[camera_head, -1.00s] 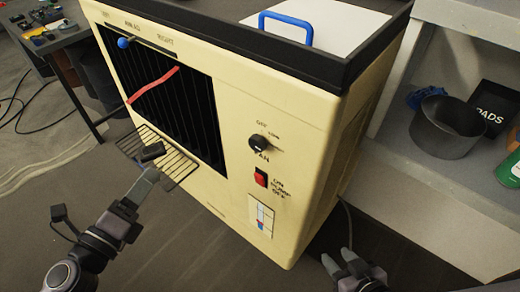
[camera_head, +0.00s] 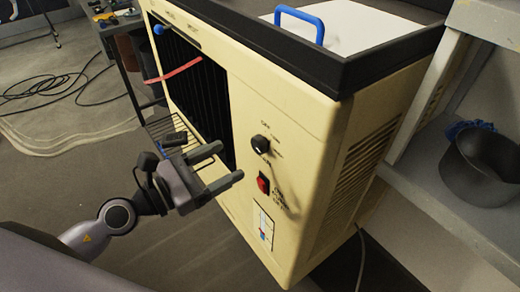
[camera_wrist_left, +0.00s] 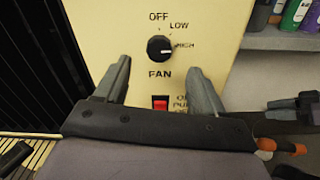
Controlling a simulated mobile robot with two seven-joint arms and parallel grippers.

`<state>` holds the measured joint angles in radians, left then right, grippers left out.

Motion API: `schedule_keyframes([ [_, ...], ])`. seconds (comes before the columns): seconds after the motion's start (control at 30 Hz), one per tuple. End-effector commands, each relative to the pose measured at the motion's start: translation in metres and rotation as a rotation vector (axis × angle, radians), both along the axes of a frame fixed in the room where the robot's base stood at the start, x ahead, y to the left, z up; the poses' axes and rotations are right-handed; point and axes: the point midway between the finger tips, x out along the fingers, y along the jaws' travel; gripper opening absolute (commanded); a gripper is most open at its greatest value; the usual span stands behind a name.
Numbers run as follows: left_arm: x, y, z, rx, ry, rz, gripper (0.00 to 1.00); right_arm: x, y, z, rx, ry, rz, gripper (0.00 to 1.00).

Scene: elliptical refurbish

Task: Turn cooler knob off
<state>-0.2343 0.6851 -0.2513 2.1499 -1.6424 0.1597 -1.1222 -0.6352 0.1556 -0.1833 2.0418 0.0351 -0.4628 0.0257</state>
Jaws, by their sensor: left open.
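The cooler (camera_head: 300,110) is a cream box with a black front grille. Its black round fan knob (camera_head: 261,144) is on the front panel, right of the grille. In the left wrist view the knob (camera_wrist_left: 160,48) has a white mark pointing right, toward HIGH; OFF is printed above it. My left gripper (camera_head: 229,163) is open and empty, in front of the panel, left of the knob and apart from it. In the left wrist view its fingers (camera_wrist_left: 159,68) straddle the space just below the knob. A dark shape at that view's right edge looks like my right gripper (camera_wrist_left: 292,106), partly cut off.
A red switch (camera_head: 263,185) sits below the knob. A blue handle (camera_head: 300,22) is on the cooler top. A slatted rack (camera_head: 163,127) juts out below the grille. Grey shelving with a dark pot (camera_head: 482,170) stands to the right.

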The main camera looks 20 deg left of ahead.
Motion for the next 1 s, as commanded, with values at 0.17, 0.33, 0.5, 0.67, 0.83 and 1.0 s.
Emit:
schedule_keyframes([
  [0.17, 0.014, -0.010, 0.004, -0.004, -0.001, 0.001, 0.69, 0.000, 0.001, 0.012, 0.001, -0.001, 0.002, 0.43],
  [0.33, 0.032, -0.025, 0.004, -0.005, 0.000, 0.001, 0.69, 0.001, 0.001, 0.022, 0.001, -0.009, 0.002, 0.43],
  [0.5, 0.047, -0.037, 0.002, -0.005, 0.001, 0.001, 0.69, 0.001, 0.001, 0.023, -0.001, -0.009, -0.001, 0.43],
  [0.67, 0.054, -0.042, 0.001, -0.004, 0.002, 0.001, 0.69, 0.000, 0.000, 0.022, -0.001, -0.007, -0.005, 0.43],
  [0.83, 0.055, -0.043, 0.000, -0.003, 0.002, 0.000, 0.69, -0.001, 0.000, 0.019, -0.001, -0.003, -0.006, 0.43],
  [1.0, 0.054, -0.043, 0.000, -0.003, 0.002, 0.000, 0.50, -0.002, -0.001, 0.017, -0.003, 0.001, -0.007, 0.43],
])
